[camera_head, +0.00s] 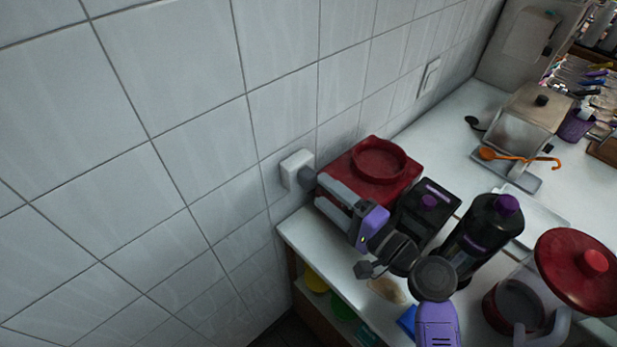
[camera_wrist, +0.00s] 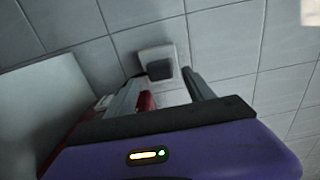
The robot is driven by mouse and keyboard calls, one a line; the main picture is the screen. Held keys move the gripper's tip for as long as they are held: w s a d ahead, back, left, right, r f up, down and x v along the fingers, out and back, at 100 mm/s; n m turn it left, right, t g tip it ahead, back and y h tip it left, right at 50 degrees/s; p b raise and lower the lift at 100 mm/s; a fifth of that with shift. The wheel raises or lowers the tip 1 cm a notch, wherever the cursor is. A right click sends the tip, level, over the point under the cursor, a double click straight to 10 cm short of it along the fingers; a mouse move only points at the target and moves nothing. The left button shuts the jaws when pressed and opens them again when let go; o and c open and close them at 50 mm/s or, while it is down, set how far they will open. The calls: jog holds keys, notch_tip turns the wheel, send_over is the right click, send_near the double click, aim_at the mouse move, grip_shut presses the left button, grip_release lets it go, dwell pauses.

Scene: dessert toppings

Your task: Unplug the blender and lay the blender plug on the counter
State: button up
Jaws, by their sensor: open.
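A dark grey plug (camera_head: 306,174) sits in a white wall socket (camera_head: 292,164) on the tiled wall. In the wrist view the plug (camera_wrist: 159,69) shows as a dark block on the front of the socket (camera_wrist: 152,53). My gripper (camera_head: 319,187) is open and points at the plug. In the wrist view its two fingertips (camera_wrist: 163,78) are spread to either side of the plug's near end; I cannot tell whether they touch it. No cord is clearly visible.
A metal dispenser (camera_head: 525,120) stands farther back. The counter between is partly bare.

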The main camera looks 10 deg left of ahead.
aim_at(314, 184)
jog(key=shift+b+x, duration=0.6)
jog(key=shift+x, duration=1.7)
jog(key=shift+c, duration=0.4)
grip_shut()
jog(key=shift+v, duration=2.95)
jog(key=shift+s+r+p, duration=0.1)
jog(key=shift+r+p, duration=0.15)
jog(key=shift+p, duration=0.6)
jog(key=h+p, duration=0.1)
jog(key=p, duration=0.1)
jog(key=g+p, duration=0.1)
jog(key=p, duration=0.2)
jog(key=shift+s+d+h, duration=0.3)
jog(key=shift+s+h, duration=0.05)
jog(key=shift+h, duration=0.05)
